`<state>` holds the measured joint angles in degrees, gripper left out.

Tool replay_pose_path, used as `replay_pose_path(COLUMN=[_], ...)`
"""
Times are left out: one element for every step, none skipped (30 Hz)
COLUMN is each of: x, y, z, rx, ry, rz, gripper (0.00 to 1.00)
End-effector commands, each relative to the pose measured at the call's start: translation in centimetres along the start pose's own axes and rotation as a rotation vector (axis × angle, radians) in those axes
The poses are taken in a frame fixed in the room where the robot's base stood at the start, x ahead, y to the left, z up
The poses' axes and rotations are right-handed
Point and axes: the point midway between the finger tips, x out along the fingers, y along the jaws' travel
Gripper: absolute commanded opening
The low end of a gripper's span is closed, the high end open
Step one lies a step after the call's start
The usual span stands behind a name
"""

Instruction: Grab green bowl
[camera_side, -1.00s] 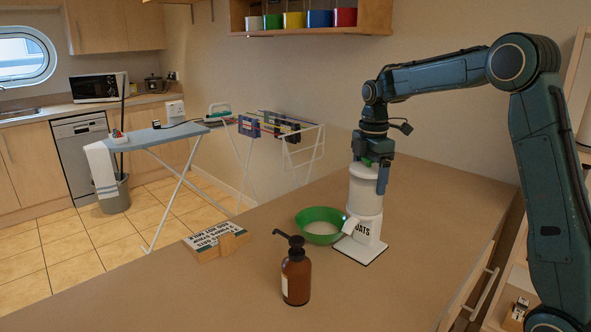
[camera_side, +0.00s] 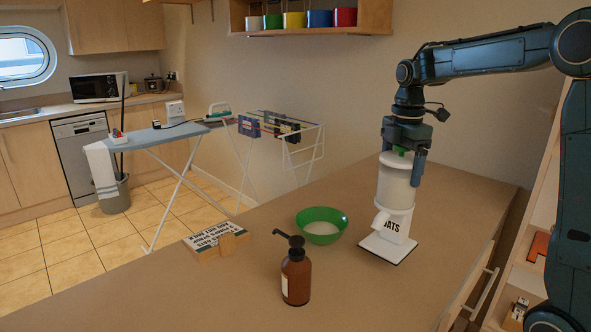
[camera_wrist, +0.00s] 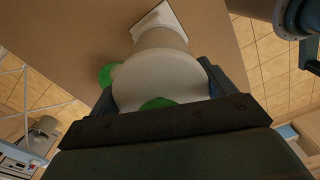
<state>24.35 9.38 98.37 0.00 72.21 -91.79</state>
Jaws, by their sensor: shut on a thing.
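The green bowl (camera_side: 321,226) stands upright on the counter left of the dispenser, with pale contents inside. Part of the bowl also shows in the wrist view (camera_wrist: 107,75), at the left behind the dispenser. My gripper (camera_side: 406,166) is shut on the white oats dispenser (camera_side: 395,190), with its fingers on either side of the upper part. The dispenser is upright, with a spout facing left and a square base; I cannot tell whether the base touches the counter. In the wrist view the dispenser (camera_wrist: 160,78) fills the space between the fingers, with its green knob near the palm.
A brown pump bottle (camera_side: 296,277) stands in front of the bowl. A lettered sign block (camera_side: 217,241) lies to the left. The counter (camera_side: 370,300) is clear at the front right. An ironing board (camera_side: 160,136) stands beyond the counter's far edge.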

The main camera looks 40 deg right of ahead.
Motion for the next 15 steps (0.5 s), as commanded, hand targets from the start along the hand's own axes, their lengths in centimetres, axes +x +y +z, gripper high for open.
replay_pose_path(x=[-0.6, -0.8, -1.1, -1.3, -1.5, -1.7, -1.9, -2.0, -2.2, -2.4, -2.5, -2.7, -2.8, -2.9, -3.0], y=[-0.7, -1.0, -1.5, -1.9, -2.2, -2.6, -2.9, -3.2, -3.6, -3.9, -4.1, -4.4, -4.6, -4.7, -5.0], z=[0.3, 0.5, 0.7, 0.8, 1.0, 1.1, 1.2, 1.4, 1.5, 1.6, 1.8, 1.9, 1.9, 2.0, 2.1], rx=[0.001, 0.001, 0.001, 0.002, 0.002, 0.001, 0.001, 0.000, 0.000, 0.001, 0.001, 0.001, 0.001, 0.001, 0.000], ry=[0.000, 0.000, 0.000, 0.000, 0.000, 0.000, 0.000, 0.000, 0.000, 0.000, -0.001, -0.001, -0.001, -0.001, -0.001], rz=[0.006, 0.007, 0.007, 0.007, 0.007, 0.007, 0.007, 0.007, 0.005, 0.006, 0.006, 0.007, 0.006, 0.006, 0.006], gripper=[0.12, 0.12, 0.12, 0.12, 0.12, 0.12, 0.12, 0.12, 0.12, 0.12, 0.12, 0.12, 0.12, 0.12, 0.12])
